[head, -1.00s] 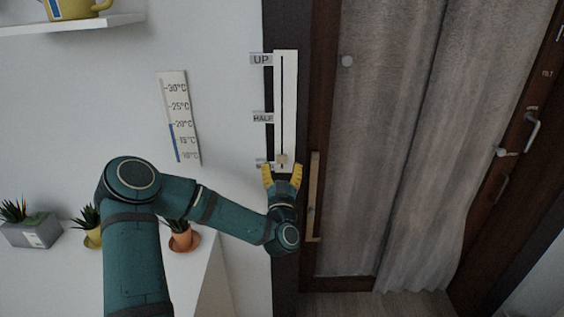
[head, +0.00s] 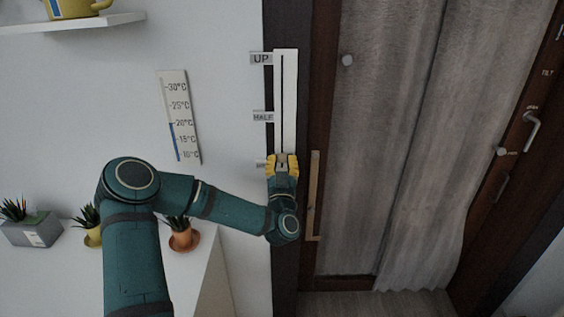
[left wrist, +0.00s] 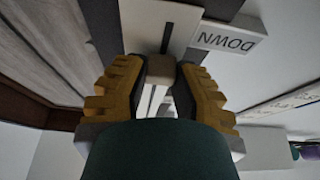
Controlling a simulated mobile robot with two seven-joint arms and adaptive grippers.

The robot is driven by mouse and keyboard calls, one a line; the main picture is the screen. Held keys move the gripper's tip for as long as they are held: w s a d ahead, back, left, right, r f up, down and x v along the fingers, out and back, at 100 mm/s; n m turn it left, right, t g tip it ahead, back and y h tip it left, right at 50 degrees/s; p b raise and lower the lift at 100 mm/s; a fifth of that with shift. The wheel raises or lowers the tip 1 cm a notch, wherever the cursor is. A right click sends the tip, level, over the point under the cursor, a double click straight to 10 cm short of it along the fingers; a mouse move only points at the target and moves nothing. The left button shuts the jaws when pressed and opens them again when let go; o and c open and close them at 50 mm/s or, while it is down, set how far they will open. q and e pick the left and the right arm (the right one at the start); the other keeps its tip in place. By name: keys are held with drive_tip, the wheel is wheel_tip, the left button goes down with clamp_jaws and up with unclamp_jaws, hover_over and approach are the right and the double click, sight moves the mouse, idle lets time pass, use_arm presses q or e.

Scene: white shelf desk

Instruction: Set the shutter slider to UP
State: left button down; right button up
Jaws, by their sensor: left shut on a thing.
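The shutter slider's white track (head: 290,105) runs vertically on the dark frame, with the labels UP (head: 261,59) at the top and HALF (head: 263,117) midway. My left gripper (head: 282,162) is at the bottom of the track with its yellow fingers closed in. In the head view the knob is hidden by the fingers. My right gripper is not in view.
A wooden handle bar (head: 314,195) stands just right of my left gripper. A thermometer scale (head: 180,118) hangs on the wall to the left. Potted plants (head: 181,234) stand on the white desk below.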

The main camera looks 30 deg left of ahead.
sight(282, 52)
use_arm(q)
drive_tip(key=shift+r, duration=0.15)
drive_tip(key=shift+r, duration=0.6)
wheel_tip(282, 52, up, 7)
drive_tip(key=shift+f, duration=0.1)
wheel_tip(282, 52, up, 18)
drive_tip(key=p, duration=0.4)
drive_tip(key=shift+f, duration=0.25)
drive_tip(key=shift+r, duration=0.75)
drive_tip(key=shift+r, duration=0.1)
drive_tip(key=c, duration=0.9)
unclamp_jaws()
drive_tip(key=shift+o, duration=1)
